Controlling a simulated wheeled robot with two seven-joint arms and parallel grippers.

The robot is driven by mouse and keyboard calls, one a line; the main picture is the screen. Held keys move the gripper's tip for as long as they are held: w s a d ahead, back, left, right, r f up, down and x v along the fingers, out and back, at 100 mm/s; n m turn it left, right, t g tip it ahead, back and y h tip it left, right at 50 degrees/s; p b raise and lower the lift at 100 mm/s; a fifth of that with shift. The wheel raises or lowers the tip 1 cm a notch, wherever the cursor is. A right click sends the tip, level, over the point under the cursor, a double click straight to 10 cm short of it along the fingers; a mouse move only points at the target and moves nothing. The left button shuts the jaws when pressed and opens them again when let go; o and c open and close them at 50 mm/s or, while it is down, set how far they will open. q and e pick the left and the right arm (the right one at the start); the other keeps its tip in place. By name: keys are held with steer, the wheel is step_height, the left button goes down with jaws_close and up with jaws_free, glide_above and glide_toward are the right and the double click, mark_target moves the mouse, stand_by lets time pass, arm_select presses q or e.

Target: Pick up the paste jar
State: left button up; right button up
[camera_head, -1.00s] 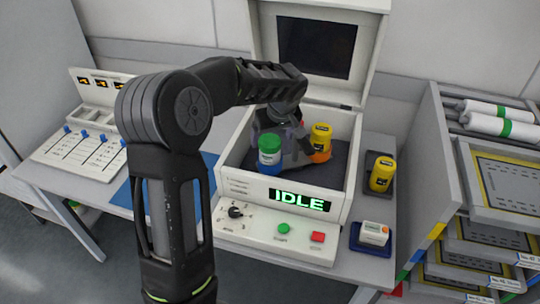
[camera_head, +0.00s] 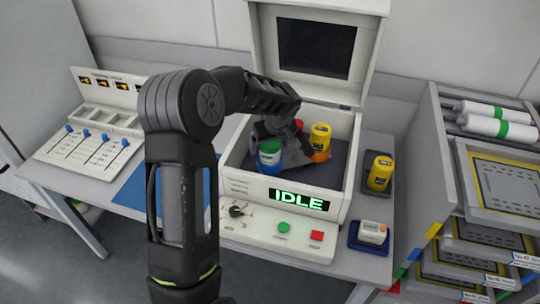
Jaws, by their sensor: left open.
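A paste jar (camera_head: 270,157) with a green lid and blue lower part stands inside the open white machine box. A second jar (camera_head: 319,142), with a yellow lid and orange lower part, stands to its right in the box. My left gripper (camera_head: 284,148) reaches down into the box, open, right beside the green-lidded jar. Its fingertips are partly hidden, so whether it touches the jar cannot be told. My right gripper is not in view.
The box's walls surround the jars, and its raised lid (camera_head: 378,40) stands behind. A front panel (camera_head: 260,236) has a knob and buttons under an IDLE display. A blue tray (camera_head: 369,245) holds a small white box. A shelf rack is at right.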

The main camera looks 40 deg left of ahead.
arm_select(q)
steer(key=shift+r, duration=0.1)
jaws_close()
stand_by(0.8)
